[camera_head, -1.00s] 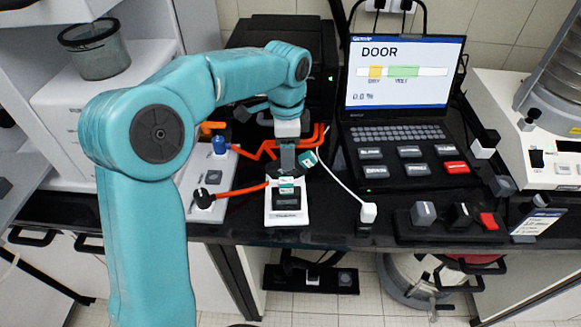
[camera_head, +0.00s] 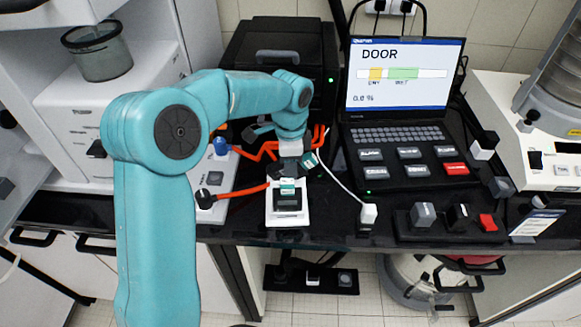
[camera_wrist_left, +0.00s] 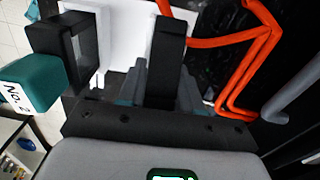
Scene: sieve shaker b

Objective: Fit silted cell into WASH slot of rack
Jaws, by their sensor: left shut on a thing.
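My left gripper (camera_head: 289,170) comes down over a small white stand with a dark block, apparently the rack (camera_head: 288,218); its lettering is too small to read. The gripper is shut on a dark thing, apparently the silted cell (camera_head: 311,162), whose teal tab sticks out to the right. In the left wrist view a teal tab marked "No. 2" (camera_wrist_left: 30,85) and a black window frame (camera_wrist_left: 75,50) show left of the fingers (camera_wrist_left: 162,85). A second teal patch shows on the stand just below the gripper. The fingers hide the contact, and I cannot tell whether the cell touches the rack. My right gripper is not in view.
Orange tubes (camera_head: 248,188) run close left of and behind the stand. A white cable plug (camera_head: 369,213) and a laptop-like console (camera_head: 405,105) showing "DOOR" stand to the right. A black printer-like box (camera_head: 270,60) is behind. The bench's front edge lies just before the stand.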

